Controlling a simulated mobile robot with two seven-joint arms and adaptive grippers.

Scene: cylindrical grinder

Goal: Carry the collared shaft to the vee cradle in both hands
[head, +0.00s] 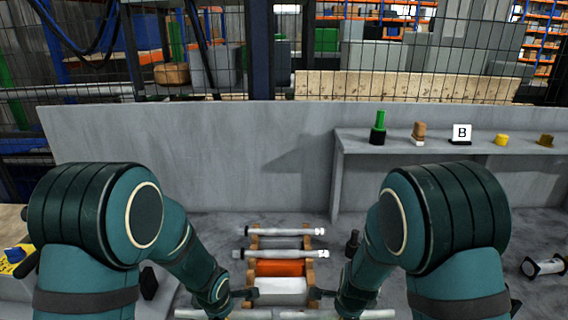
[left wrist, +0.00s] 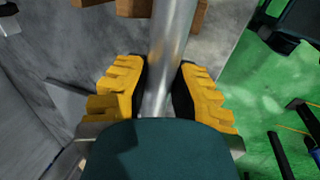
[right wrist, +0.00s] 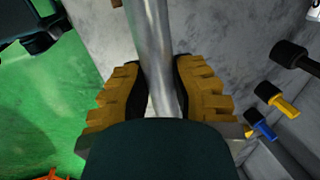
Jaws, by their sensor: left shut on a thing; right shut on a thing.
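A steel shaft (head: 270,313) lies level across the bottom of the head view, at the front of the bench. Its bare metal shows in the left wrist view (left wrist: 170,50) and right wrist view (right wrist: 155,45). My left gripper (left wrist: 158,90) is shut around it, its yellow ridged fingers on both sides. My right gripper (right wrist: 160,88) is shut around it likewise. In the head view the fingertips are hard to make out. A wooden stand (head: 254,243) is just beyond the shaft, between my arms; I cannot tell whether it is the vee cradle.
Two shafts (head: 285,231) lie across the stand, with an orange block (head: 280,268) and a white block (head: 283,285) nearer. A raised shelf (head: 400,147) at right holds small parts and a B sign (head: 461,134). A collared piece (head: 543,266) lies far right. A grey wall (head: 190,150) closes the back.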

